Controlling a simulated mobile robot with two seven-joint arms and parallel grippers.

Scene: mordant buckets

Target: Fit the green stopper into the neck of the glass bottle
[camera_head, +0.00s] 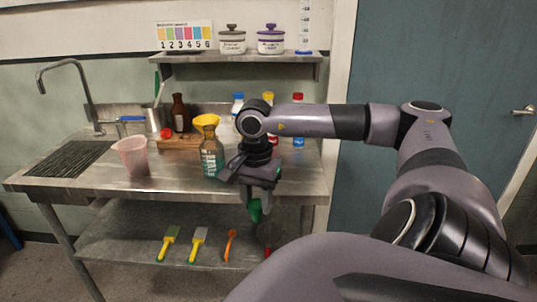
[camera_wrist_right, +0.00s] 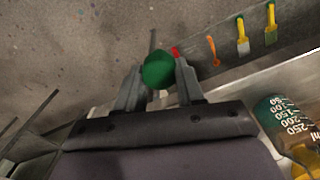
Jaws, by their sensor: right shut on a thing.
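The green stopper (camera_head: 254,211) is held between the fingers of my right gripper (camera_head: 257,200), in front of the counter's front edge. In the right wrist view the stopper (camera_wrist_right: 158,71) shows round between the two fingertips (camera_wrist_right: 157,82). A graduated bottle (camera_head: 211,162) stands upright on the counter, left of and behind my right gripper. A yellow funnel (camera_head: 206,122) sits at its top, hiding the neck. Part of this bottle (camera_wrist_right: 284,118) shows at the right edge of the right wrist view. My left gripper is not in view.
A pink beaker (camera_head: 132,157) stands left on the steel counter (camera_head: 90,178). A brown bottle (camera_head: 181,113) stands behind, near a wooden board (camera_head: 180,142). Several capped bottles stand behind my right arm. Brushes (camera_head: 198,244) and an orange spoon (camera_head: 230,246) lie on the lower shelf.

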